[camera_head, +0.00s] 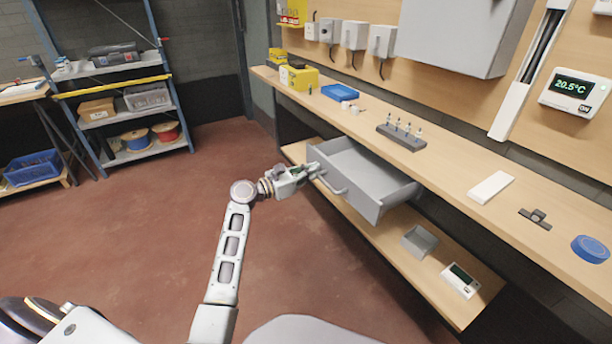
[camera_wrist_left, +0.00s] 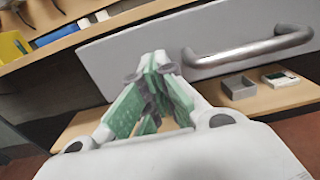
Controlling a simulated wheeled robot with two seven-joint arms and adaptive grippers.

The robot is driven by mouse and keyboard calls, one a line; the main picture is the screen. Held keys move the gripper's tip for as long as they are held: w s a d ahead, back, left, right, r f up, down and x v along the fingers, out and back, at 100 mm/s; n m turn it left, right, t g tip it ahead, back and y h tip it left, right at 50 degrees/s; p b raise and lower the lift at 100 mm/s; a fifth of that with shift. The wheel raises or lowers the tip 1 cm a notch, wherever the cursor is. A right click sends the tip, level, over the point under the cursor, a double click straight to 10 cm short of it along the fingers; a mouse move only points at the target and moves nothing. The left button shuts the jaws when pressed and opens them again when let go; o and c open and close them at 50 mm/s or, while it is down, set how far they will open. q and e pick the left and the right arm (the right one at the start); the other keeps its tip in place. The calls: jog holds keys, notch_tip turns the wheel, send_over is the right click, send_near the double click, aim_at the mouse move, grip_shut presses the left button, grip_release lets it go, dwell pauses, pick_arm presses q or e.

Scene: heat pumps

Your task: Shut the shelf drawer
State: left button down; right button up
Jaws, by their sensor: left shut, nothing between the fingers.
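The grey shelf drawer (camera_head: 372,182) hangs under the long wooden bench and is pulled out, its inside empty. Its bar handle (camera_head: 330,184) is on the front face. In the left wrist view the drawer front (camera_wrist_left: 140,52) fills the upper part, with the metal handle (camera_wrist_left: 248,48) to the right of the fingers. My left gripper (camera_head: 314,167) is at the left end of the drawer front, shut and empty. In the left wrist view its green-padded fingertips (camera_wrist_left: 155,70) meet in front of the drawer face, left of the handle. I cannot tell whether they touch it. My right gripper is not in view.
The bench top (camera_head: 455,185) holds a yellow box (camera_head: 300,78), a blue tray (camera_head: 340,92) and a rack (camera_head: 401,137). The lower shelf (camera_head: 375,235) carries a small grey bin (camera_head: 419,241) and a white meter (camera_head: 460,280). The red floor left of the bench is clear.

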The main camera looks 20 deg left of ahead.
pick_arm(q)
jog(key=shift+w+d, duration=0.1)
jog(key=shift+w, duration=0.05)
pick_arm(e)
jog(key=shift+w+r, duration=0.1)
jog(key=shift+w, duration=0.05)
pick_arm(q)
jog(key=p, duration=0.4)
send_near(353, 160)
jog(key=w+d+r, duration=0.2)
jog(key=shift+w, duration=0.25)
jog(key=x, duration=0.5)
jog(key=shift+w+d+f, duration=0.15)
jog(key=shift+w+d, duration=0.4)
jog(key=shift+w, duration=0.1)
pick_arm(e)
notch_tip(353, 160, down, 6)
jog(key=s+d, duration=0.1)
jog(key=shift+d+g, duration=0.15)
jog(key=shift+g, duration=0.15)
